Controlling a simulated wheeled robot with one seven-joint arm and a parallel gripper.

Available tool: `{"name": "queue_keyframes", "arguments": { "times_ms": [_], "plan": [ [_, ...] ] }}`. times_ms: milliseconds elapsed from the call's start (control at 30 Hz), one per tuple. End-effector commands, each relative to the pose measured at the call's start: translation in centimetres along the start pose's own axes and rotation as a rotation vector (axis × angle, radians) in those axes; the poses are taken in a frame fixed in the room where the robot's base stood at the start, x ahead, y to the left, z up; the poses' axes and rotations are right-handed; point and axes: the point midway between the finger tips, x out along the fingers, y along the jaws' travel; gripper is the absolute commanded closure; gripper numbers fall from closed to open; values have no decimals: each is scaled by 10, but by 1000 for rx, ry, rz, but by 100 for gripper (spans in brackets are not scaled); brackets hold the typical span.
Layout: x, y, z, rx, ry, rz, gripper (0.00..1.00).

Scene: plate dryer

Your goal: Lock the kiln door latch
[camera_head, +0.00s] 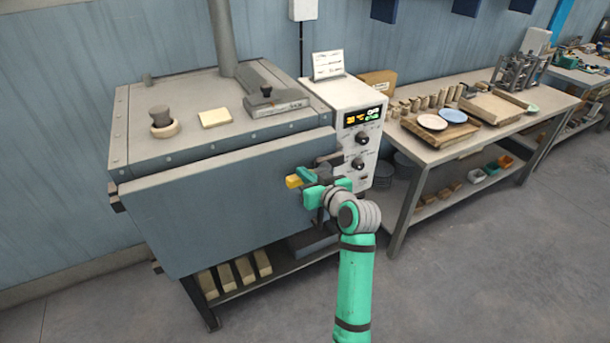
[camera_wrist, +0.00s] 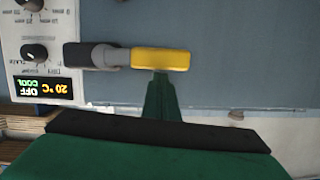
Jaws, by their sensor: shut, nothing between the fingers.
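The kiln (camera_head: 230,190) has a blue-grey front door that looks closed. The latch's yellow handle (camera_head: 293,181) shows at the right side of the door. In the wrist view, the yellow latch handle (camera_wrist: 160,60) lies level across the picture, joined to a grey and black pivot (camera_wrist: 92,56) beside the control panel. My green gripper (camera_head: 312,186) is at the latch, just beside the yellow handle. In the wrist view, my gripper (camera_wrist: 161,82) is shut and empty, its tip right at the handle's edge; whether it touches I cannot tell. My gripper partly hides the latch in the head view.
The white control panel (camera_head: 362,140), with knobs and a lit display reading 20 °C, OFF and COOL, stands close right of the latch. A workbench (camera_head: 440,150) with pottery is further right. Bricks (camera_head: 235,272) sit under the kiln. The floor in front is clear.

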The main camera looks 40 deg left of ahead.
Motion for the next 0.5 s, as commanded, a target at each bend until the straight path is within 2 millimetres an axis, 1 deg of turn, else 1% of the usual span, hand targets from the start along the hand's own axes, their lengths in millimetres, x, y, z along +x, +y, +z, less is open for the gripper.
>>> {"name": "queue_keyframes", "arguments": {
  "times_ms": [33, 167, 200, 300, 500],
  "plan": [
    [-2, -1, -9, -5, 5, 1, 100],
    [-9, -2, -34, -7, 10, 3, 100],
    [-16, -1, -37, -5, 10, 5, 100],
    [-39, -1, -34, -4, 11, 8, 100],
    [-78, -3, -35, -5, 12, 7, 100]
  ]
}}
